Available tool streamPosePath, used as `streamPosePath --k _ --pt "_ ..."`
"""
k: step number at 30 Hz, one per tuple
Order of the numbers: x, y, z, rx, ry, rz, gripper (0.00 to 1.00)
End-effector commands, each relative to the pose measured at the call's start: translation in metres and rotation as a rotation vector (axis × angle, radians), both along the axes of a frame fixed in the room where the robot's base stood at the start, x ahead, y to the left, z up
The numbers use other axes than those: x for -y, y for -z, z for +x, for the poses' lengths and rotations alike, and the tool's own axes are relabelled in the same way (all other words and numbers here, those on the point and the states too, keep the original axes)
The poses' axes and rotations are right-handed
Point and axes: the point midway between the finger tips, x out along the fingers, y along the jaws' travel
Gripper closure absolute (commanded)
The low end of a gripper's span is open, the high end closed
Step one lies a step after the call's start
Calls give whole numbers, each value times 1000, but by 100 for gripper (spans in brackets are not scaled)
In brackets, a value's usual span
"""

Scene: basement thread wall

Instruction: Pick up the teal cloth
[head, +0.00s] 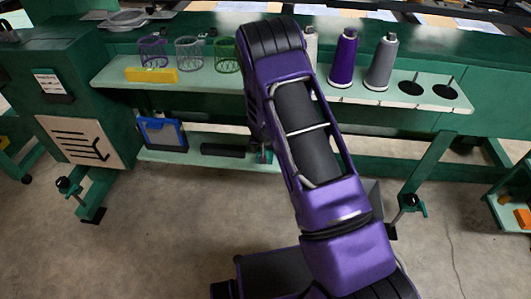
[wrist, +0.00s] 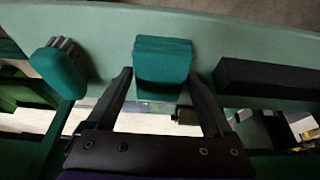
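The teal cloth (wrist: 163,62) is a folded, layered pad on the pale green shelf, near the middle of the wrist view. My gripper (wrist: 160,78) is open, with one dark finger on each side of the cloth's near part. A gap shows on both sides, and I cannot tell whether the fingers are low enough to flank it. In the head view my arm covers the gripper and most of the shelf around it, so I cannot make out the cloth there.
A teal-topped brush (wrist: 58,70) lies left of the cloth in the wrist view, and a black bar (wrist: 265,76) lies right of it. Thread cones (head: 343,60) and wire cups stand on the shelf above.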

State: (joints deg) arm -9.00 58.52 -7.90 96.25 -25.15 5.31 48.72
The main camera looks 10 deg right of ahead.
Motion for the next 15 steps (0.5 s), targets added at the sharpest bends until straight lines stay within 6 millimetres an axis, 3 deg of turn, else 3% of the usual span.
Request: streamPosePath --k 1,10,15 --pt "0 0 0 0 0 0 25" --pt "0 0 0 0 0 0 79" --pt "0 0 0 0 0 0 80"
